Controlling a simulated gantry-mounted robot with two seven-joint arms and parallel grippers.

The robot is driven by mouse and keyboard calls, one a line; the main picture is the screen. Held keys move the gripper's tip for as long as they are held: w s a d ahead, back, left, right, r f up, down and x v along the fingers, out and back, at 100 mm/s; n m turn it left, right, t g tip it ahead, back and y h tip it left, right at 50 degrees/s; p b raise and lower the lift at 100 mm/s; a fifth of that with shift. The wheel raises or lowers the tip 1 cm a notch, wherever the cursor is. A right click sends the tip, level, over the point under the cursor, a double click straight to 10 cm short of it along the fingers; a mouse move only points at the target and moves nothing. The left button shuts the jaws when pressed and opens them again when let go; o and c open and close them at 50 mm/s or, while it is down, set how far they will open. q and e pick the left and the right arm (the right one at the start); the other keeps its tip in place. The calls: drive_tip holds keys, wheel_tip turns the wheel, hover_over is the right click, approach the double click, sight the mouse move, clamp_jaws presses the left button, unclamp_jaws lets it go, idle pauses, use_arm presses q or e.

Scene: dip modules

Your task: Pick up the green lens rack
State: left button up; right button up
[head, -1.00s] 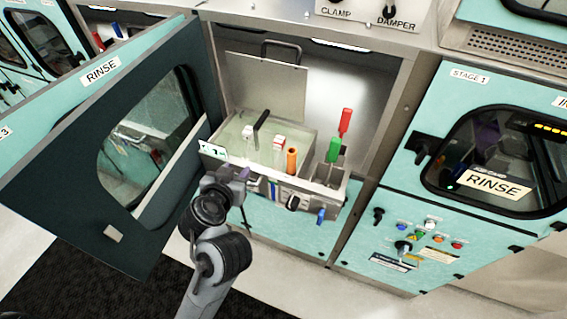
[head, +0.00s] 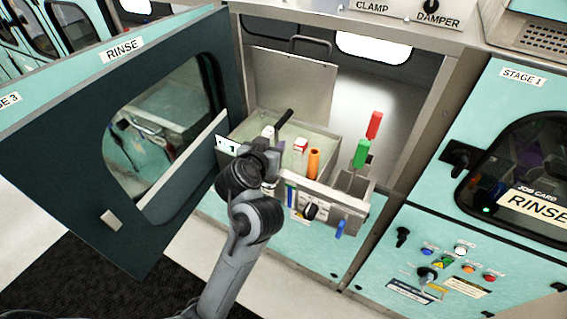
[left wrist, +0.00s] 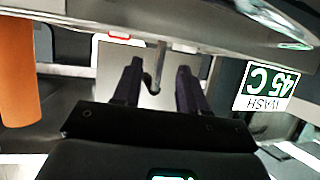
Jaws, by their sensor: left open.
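The green lens rack shows as an upright green handle (head: 361,154) standing in the narrow compartment at the right end of the open bath. Its lower part is hidden in the compartment. My left gripper (head: 279,148) is at the front left of the bath, left of the orange handle and well apart from the green one. In the left wrist view its two dark fingers (left wrist: 157,85) are apart with nothing held between them. The green rack does not show in that view. My right gripper is not in view.
A red handle (head: 374,125) stands right behind the green one. An orange handle (head: 313,163) stands between my gripper and the green one; it shows large in the left wrist view (left wrist: 18,75). The open door (head: 75,165) fills the left. The raised lid (head: 290,88) stands behind.

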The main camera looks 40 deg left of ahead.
use_arm(q)
drive_tip(key=shift+b+x, duration=0.55)
drive_tip(key=shift+x, duration=0.75)
clamp_jaws()
drive_tip(key=shift+r, duration=0.1)
idle(0.4)
